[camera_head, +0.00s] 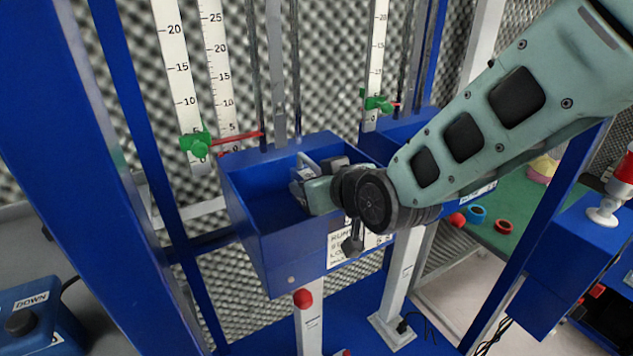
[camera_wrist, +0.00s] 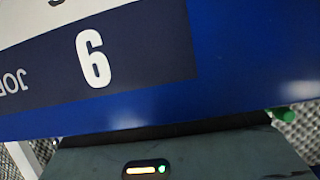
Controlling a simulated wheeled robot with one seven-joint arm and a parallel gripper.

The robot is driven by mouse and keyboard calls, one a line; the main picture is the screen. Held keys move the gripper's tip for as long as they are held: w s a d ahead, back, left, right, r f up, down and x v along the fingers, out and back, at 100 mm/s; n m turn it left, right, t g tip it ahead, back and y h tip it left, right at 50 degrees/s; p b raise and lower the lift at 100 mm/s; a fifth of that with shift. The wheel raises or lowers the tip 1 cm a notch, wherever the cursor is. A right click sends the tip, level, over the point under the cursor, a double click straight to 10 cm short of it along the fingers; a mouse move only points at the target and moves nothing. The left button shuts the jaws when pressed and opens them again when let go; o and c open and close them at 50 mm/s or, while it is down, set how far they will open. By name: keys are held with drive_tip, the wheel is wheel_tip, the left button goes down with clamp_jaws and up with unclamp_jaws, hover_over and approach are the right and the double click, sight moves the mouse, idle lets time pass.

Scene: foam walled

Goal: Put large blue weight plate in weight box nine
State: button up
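My gripper (camera_head: 306,188) reaches from the right over the open top of a blue box (camera_head: 262,250). Its tips point into the box, and the wrist hides part of the box. I cannot tell whether the fingers are open or shut, or whether they hold anything. In the wrist view, a blue wall (camera_wrist: 255,65) with a dark label fills the top; its digit (camera_wrist: 93,58) looks like a 6, but the lettering beside it looks upside down, so it may be a 9. I cannot clearly identify the large blue weight plate.
Another blue box (camera_head: 400,132) stands behind, with measuring scales above. Blue posts (camera_head: 118,180) frame the left. A blue ring (camera_head: 477,213) and red ring (camera_head: 503,226) lie on a green surface at right. A blue DOWN control box (camera_head: 40,315) is at lower left.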

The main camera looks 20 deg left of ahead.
drive_tip(key=shift+r, duration=0.25)
drive_tip(key=shift+s+d, duration=0.2)
drive_tip(key=shift+d, duration=0.05)
drive_tip(key=b+v, duration=0.4)
drive_tip(key=v, duration=0.7)
drive_tip(key=shift+s, duration=0.2)
drive_tip(key=shift+d, duration=0.1)
drive_tip(key=s+d+f+m+g+h, duration=0.1)
drive_tip(key=s+d+f+g+h, duration=0.3)
drive_tip(key=s+d, duration=0.4)
drive_tip(key=s+d+f+m+g+h, duration=0.1)
drive_tip(key=s+d+f+g+h, duration=0.3)
drive_tip(key=d, duration=1.1)
drive_tip(key=s+f+h, duration=0.1)
drive_tip(key=s+f, duration=0.2)
drive_tip(key=s, duration=0.1)
